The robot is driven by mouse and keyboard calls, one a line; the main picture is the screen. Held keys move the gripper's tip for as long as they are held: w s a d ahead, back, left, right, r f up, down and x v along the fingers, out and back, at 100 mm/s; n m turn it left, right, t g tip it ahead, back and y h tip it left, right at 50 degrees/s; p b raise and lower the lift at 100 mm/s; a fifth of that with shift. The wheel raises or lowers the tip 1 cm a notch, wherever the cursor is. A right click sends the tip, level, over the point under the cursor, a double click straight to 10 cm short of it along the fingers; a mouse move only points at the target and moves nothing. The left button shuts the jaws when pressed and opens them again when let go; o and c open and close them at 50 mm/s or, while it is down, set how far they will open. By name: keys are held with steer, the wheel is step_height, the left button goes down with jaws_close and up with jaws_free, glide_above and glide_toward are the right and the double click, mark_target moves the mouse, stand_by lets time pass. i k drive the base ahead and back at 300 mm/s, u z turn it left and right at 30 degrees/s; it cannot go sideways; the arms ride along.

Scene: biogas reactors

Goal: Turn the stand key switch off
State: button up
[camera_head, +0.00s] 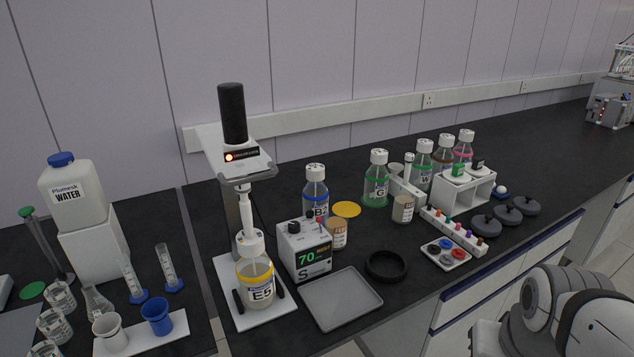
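A white stirrer stand (216,142) with a black upright cylinder (233,113) on top stands left of the middle of the bench. On the front of its head is a small dark panel (246,154) with a glowing orange-red round spot (229,157) at its left end. The panel's lettering is too small to read, and I cannot make out a key or its angle. A bottle marked E5 (262,293) with a yellow band stands on the stand's base, under the shaft. White and grey links of my arm show at the lower right; my gripper is not in view.
A white control box (305,248) reading 70 is right of the E5 bottle, with a grey tray (341,298) in front. A black ring (386,265) and a cap tray (445,253) lie farther right. A water jug (75,195) and cups are left.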

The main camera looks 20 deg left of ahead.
mark_target(309, 214)
steer(key=u, duration=0.55)
steer(key=i, duration=0.9)
steer(key=u, duration=0.55)
steer(key=k, duration=0.9)
steer(key=u, duration=0.15)
steer(key=i, duration=0.9)
steer(key=z, duration=0.1)
